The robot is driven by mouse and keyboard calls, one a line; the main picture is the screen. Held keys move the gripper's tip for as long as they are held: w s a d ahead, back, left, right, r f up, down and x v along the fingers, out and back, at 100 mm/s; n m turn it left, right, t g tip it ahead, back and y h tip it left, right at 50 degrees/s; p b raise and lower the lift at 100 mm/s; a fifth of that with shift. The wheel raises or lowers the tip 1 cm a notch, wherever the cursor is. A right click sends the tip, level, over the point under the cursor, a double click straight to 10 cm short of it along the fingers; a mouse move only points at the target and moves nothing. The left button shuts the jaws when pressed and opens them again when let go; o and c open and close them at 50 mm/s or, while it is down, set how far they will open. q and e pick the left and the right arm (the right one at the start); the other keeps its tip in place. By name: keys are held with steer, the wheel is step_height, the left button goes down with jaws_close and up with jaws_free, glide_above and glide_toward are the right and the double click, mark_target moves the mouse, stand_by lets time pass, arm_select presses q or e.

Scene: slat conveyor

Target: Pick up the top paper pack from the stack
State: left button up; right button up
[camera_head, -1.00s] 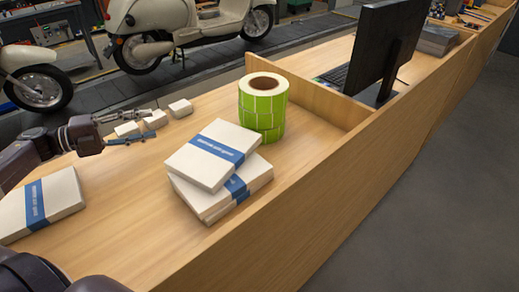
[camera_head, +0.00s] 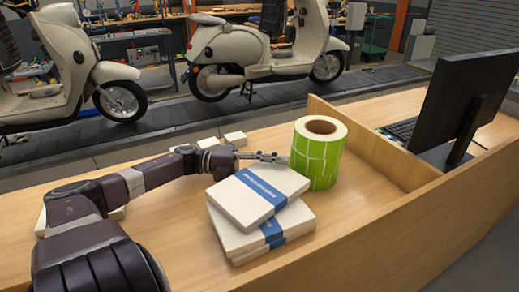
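The top paper pack (camera_head: 240,203), white with a blue band, lies turned askew on the stack. Below it is at least one more banded white pack (camera_head: 296,221), partly covered. My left gripper (camera_head: 272,158) is just behind the top pack's far edge, between the stack and the green roll, with its fingers pointing right. The fingers show nearly edge-on, so their opening is unclear, and I see nothing held. I cannot tell whether they touch the pack. My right gripper is not in view.
A roll of green labels (camera_head: 318,155) stands right behind the stack. Small white boxes (camera_head: 235,138) lie behind my arm. A white pack (camera_head: 117,213) is mostly hidden by my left arm. A wooden divider and monitor (camera_head: 462,105) are at right.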

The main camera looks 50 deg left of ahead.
arm_select(q)
steer(key=shift+w+d, duration=0.4)
steer(key=shift+d, duration=0.1)
steer(key=shift+c, duration=0.6)
jaws_close()
steer(key=shift+r, duration=0.1)
